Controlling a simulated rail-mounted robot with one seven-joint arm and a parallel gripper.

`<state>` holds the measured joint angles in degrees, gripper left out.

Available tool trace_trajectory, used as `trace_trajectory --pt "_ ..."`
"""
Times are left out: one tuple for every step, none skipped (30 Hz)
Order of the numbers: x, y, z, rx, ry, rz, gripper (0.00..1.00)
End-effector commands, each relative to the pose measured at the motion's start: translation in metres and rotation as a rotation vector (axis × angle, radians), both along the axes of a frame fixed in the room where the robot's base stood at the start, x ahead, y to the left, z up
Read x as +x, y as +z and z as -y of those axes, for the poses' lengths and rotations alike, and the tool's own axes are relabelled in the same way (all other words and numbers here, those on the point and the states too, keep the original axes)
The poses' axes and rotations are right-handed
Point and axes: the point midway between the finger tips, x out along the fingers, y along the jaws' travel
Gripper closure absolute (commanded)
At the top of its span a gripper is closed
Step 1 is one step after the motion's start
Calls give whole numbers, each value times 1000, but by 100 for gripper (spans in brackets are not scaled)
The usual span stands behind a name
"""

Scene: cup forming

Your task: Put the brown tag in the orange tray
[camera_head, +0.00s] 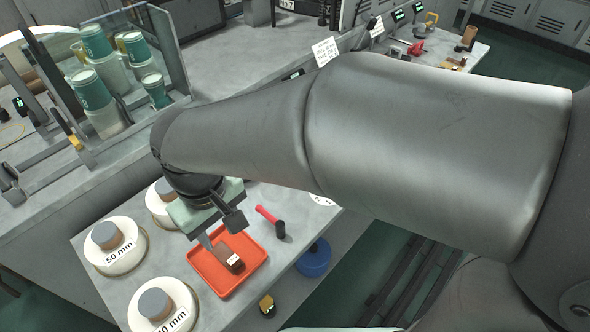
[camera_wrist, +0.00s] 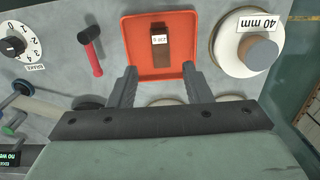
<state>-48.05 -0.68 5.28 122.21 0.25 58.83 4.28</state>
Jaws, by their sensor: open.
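The orange tray (camera_head: 211,286) lies on the grey bench; it also shows in the wrist view (camera_wrist: 136,33). The brown tag (camera_head: 238,267), a dark brown strip with a white label, lies inside the tray. In the wrist view the tag (camera_wrist: 160,57) is near the tray's middle. My gripper (camera_wrist: 160,73) is open and empty, its two fingers spread near the tray's near edge. The tag lies beyond the fingertips in that view, with no contact visible. In the head view, my wrist is above the tray's back left side and partly hides it.
A red-handled hammer (camera_head: 269,219) lies right of the tray. Several white discs with brown and grey knobs, including the 50 mm one (camera_head: 104,257), stand to the left. A blue pot (camera_head: 313,262) is beyond the bench's right edge. A rack of green cups (camera_head: 95,88) stands behind.

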Motion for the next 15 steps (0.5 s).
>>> trace_trajectory --pt "0 0 0 0 0 0 55" --pt "0 0 1 0 -2 0 55" --pt "2 0 4 1 -10 1 55" --pt "5 0 8 0 -22 1 55" --pt "8 0 15 1 -41 2 55" --pt "14 -1 27 1 -74 4 55" --pt "19 -1 39 2 -106 5 55" --pt "25 -2 53 2 -145 7 55" --pt "32 -3 76 4 -204 10 55" --pt "36 -4 94 6 -252 12 55" --pt "39 -5 113 6 -304 15 55" --pt "41 -7 138 8 -374 17 55" --pt "41 -9 157 9 -427 18 55" --pt "40 -11 175 11 -478 20 55" --pt "37 -14 197 13 -543 24 55"
